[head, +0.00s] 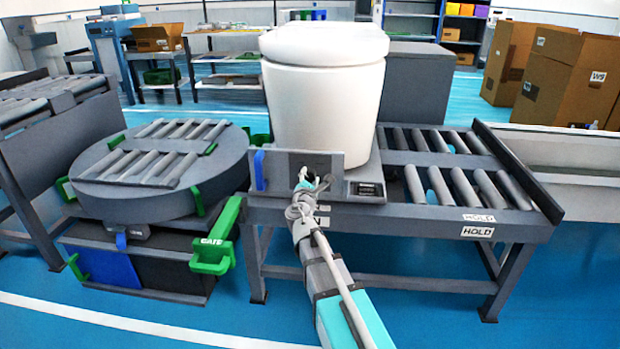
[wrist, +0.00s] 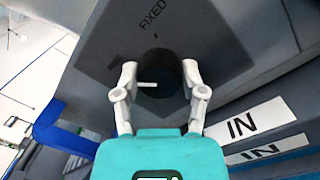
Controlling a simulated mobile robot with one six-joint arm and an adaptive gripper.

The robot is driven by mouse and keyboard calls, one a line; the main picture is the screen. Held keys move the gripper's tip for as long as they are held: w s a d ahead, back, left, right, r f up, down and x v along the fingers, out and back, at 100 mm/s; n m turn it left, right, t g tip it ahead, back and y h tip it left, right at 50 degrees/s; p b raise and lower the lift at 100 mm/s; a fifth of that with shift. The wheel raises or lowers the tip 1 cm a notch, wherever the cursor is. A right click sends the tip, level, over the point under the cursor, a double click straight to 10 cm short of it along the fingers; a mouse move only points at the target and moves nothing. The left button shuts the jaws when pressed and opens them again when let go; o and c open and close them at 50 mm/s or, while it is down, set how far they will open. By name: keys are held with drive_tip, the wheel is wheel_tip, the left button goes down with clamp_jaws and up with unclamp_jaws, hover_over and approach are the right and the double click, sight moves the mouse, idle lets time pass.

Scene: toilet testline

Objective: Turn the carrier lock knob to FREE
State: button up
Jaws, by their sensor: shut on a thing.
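The carrier lock knob (wrist: 158,64) is a dark round knob on a grey plate (wrist: 105,62) in the wrist view. A light bar on it lies roughly level, toward its left side. The word FIXED (wrist: 153,14) and a small tick are printed above it; no FREE mark is readable. My gripper (wrist: 159,74) has one finger on each side of the knob and is shut on it. In the head view my gripper (head: 305,181) is at the upright grey plate (head: 327,160) below the white toilet (head: 322,105), and the arm mostly hides the knob.
A blue handle (head: 259,170) stands at the plate's left end. The roller table (head: 400,222) with HOLD labels extends right. A round roller turntable (head: 160,195) and a green GATE handle (head: 215,243) are at left. IN labels (wrist: 250,119) sit below the plate.

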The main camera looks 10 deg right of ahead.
idle(0.3)
drive_tip(key=o, duration=1.1)
drive_tip(key=shift+o, duration=0.2)
drive_tip(key=shift+m, duration=0.4)
